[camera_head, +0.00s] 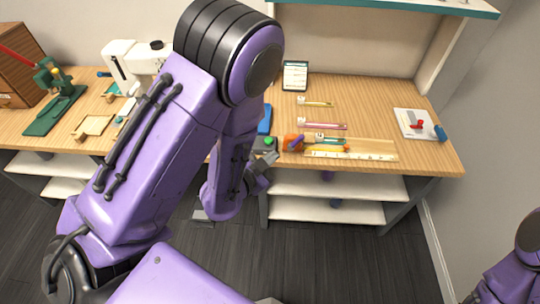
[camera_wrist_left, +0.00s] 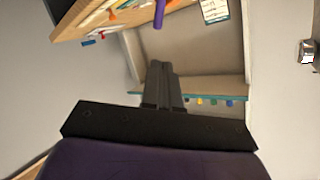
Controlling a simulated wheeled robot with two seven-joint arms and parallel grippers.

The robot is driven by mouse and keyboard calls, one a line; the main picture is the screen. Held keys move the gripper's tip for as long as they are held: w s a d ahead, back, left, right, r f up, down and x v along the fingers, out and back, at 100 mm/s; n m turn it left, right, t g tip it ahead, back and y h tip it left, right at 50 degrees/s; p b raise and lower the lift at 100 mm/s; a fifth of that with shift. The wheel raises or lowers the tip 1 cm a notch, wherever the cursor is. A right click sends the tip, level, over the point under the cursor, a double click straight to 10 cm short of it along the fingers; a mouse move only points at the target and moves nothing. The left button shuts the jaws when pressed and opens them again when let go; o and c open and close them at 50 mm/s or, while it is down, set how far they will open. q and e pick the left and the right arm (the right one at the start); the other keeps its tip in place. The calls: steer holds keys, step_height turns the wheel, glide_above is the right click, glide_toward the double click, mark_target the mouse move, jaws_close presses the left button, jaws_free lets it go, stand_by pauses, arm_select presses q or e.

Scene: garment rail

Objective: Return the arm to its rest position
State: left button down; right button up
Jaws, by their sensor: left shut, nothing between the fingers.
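My left arm, purple with black joints, crosses the left and middle of the head view. My left gripper (camera_head: 264,166) is at its end, in front of the workbench's near edge, below a small dark box with a green button (camera_head: 266,144). In the left wrist view the fingers of my left gripper (camera_wrist_left: 161,70) are together, with nothing between them. Of my right arm only a purple part shows at the lower right of the head view. My right gripper is out of the picture.
The wooden workbench (camera_head: 375,95) carries a white sewing machine (camera_head: 128,62), a green tool (camera_head: 55,95), rulers (camera_head: 350,155) and a white board (camera_head: 415,124). White shelves (camera_head: 330,212) are below. Dark floor (camera_head: 330,265) in front is clear. My arm hides part of the bench.

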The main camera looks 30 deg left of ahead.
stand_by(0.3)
arm_select(q)
steer(key=s+a+f+n+g+y+b, duration=0.1)
steer(key=s+a+f+n+g+y, duration=0.15)
steer(key=s+f+n, duration=0.4)
steer(key=s+a+f+n+g+y+b, duration=0.1)
steer(key=s+a+f+n+g, duration=0.25)
steer(key=f, duration=0.55)
steer(key=s+f+n+g, duration=0.1)
steer(key=s+f+g, duration=0.1)
steer(key=s+f, duration=0.2)
steer(key=s+a+f+n+g+y+b, duration=0.1)
steer(key=s+f+n+g, duration=0.1)
steer(key=s+f, duration=0.3)
steer(key=s+g, duration=0.1)
steer(key=s, duration=0.3)
steer(key=shift+s, duration=0.25)
steer(key=shift+a, duration=0.15)
